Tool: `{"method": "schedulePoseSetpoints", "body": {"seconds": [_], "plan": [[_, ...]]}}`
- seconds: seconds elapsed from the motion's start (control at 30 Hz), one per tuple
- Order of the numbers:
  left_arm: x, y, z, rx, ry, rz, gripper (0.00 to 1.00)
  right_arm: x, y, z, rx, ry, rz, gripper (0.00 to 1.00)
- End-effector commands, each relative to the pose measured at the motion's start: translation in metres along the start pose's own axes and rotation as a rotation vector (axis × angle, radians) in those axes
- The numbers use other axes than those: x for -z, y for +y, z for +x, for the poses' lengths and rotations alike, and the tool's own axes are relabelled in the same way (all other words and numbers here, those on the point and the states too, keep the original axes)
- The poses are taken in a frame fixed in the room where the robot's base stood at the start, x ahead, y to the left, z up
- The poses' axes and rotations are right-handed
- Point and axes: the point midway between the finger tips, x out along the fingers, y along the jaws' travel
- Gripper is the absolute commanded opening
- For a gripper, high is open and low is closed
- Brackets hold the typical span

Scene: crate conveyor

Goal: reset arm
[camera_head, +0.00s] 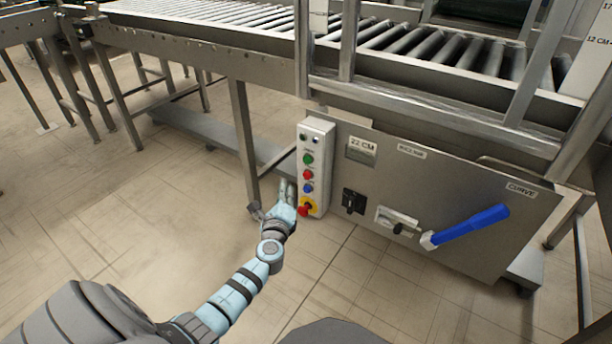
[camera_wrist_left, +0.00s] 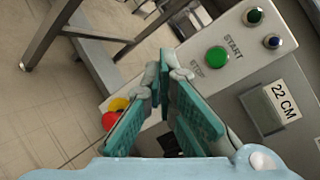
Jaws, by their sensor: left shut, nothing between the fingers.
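My left gripper (camera_head: 287,190) is in front of the lower left part of a white control box (camera_head: 316,132). In the left wrist view its teal fingers (camera_wrist_left: 164,75) are closed together at the tips, with nothing between them. The box carries a green button (camera_head: 308,159), a red button (camera_head: 308,174), a blue button (camera_head: 308,188) and a red knob on yellow (camera_head: 305,210). The wrist view shows the green START button (camera_wrist_left: 217,58) uncovered, while the fingers hide the buttons below it. I cannot tell whether the fingers touch the box. My right gripper is not in view.
A roller conveyor (camera_head: 400,85) runs above the box. A grey panel (camera_head: 455,190) to the right has a blue-handled lever (camera_head: 470,226), a black switch (camera_head: 353,201) and a 22 CM label (camera_head: 362,147). A metal leg (camera_head: 243,140) stands close left of the gripper. Tiled floor lies open at left.

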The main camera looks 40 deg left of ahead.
Motion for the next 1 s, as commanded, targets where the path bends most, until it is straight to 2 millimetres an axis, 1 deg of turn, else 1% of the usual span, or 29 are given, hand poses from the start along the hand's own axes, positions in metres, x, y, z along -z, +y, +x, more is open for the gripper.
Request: {"method": "schedulePoseSetpoints", "body": {"seconds": [0.67, 0.73, 0.77, 0.83, 0.87, 0.9, 0.97, 1.0], "plan": [[0.0, 0.0, 0.0, 0.0, 0.0, -0.002, 0.0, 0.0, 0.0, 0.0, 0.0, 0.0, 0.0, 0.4], [0.002, 0.001, 0.0, -0.003, 0.005, -0.056, 0.0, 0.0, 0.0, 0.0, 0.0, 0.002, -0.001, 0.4], [0.005, 0.005, 0.0, -0.021, 0.019, -0.13, 0.0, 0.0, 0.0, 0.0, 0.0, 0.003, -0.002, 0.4], [0.024, 0.03, -0.003, -0.111, 0.068, -0.373, 0.0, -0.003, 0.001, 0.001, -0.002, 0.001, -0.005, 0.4], [0.038, 0.047, -0.009, -0.174, 0.093, -0.499, 0.0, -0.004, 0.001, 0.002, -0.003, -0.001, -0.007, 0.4], [0.059, 0.073, -0.022, -0.269, 0.12, -0.655, 0.0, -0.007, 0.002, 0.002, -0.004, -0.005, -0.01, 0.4], [0.093, 0.117, -0.052, -0.434, 0.141, -0.885, 0.0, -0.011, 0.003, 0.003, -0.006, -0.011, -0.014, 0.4], [0.116, 0.147, -0.079, -0.553, 0.14, -1.03, 0.0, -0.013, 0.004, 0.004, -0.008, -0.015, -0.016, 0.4]]}}
